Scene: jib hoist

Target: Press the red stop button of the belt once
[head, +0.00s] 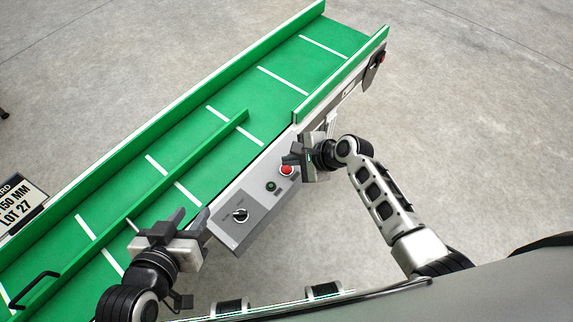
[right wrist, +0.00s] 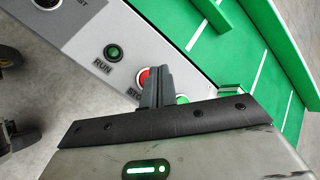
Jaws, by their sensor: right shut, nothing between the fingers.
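The red stop button (head: 287,170) sits on the grey control box (head: 238,219) at the near side of the green belt. In the right wrist view the red button (right wrist: 144,76) is partly hidden behind my shut fingers, and its label is partly covered. My right gripper (head: 290,158) is shut and empty, with its fingertips right beside the button; I cannot tell whether they touch it. It also shows in the right wrist view (right wrist: 157,80). My left gripper (head: 186,219) appears open and empty, near the box's left end.
A green RUN button (right wrist: 113,52) is beside the stop button, and a black selector knob (head: 240,215) is further left on the box. The green belt (head: 230,120) with white stripes has raised side rails. A sign (head: 18,205) stands at the left. The floor at right is clear.

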